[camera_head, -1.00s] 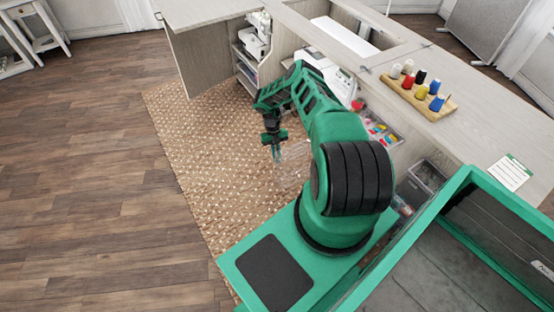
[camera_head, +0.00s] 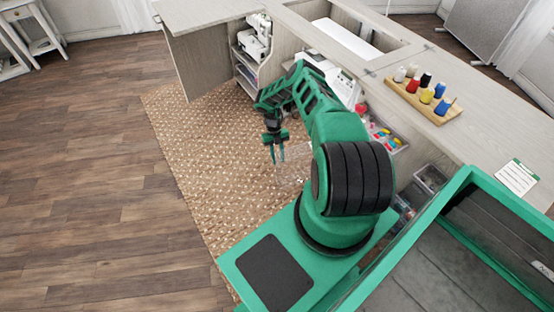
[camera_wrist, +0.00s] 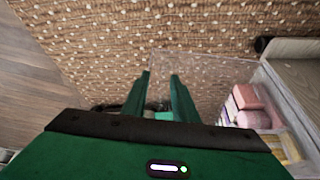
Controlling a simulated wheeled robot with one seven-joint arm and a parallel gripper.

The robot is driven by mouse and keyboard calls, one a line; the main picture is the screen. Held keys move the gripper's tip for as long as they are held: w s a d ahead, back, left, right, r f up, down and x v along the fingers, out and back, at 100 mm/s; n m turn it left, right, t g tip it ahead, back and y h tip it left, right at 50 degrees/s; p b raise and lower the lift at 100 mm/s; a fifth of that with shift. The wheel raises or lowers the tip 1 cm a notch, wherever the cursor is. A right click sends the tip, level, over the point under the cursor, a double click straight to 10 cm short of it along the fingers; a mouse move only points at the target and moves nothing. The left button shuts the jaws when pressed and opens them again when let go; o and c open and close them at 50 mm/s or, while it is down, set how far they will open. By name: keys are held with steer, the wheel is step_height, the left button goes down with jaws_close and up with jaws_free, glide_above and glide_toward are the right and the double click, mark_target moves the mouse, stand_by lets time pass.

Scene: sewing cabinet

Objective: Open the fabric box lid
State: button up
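My gripper (camera_head: 276,157) hangs over the woven rug, and its two green fingers are apart with nothing between them. In the wrist view the fingers (camera_wrist: 160,82) also stand apart. A clear panel, seemingly the fabric box lid (camera_wrist: 195,68), stretches over the rug just beyond the fingertips. Folded pink and pale fabrics (camera_wrist: 250,105) show inside the clear fabric box at right. In the head view the clear lid (camera_head: 291,172) is faint beside and below my gripper. My arm hides most of the box there. I cannot tell whether the fingers touch the lid.
The wooden sewing cabinet (camera_head: 470,110) runs along the right, with a thread spool rack (camera_head: 423,98) on top. Its door (camera_head: 198,68) stands open at the back. A tray of colourful items (camera_head: 383,136) sits behind my arm. The rug (camera_head: 205,160) is clear at left.

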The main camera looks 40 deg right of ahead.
steer(key=shift+d, duration=0.1)
steer(key=shift+r, duration=0.25)
steer(key=v, duration=1)
steer(key=shift+w, duration=0.2)
steer(key=shift+r, duration=0.15)
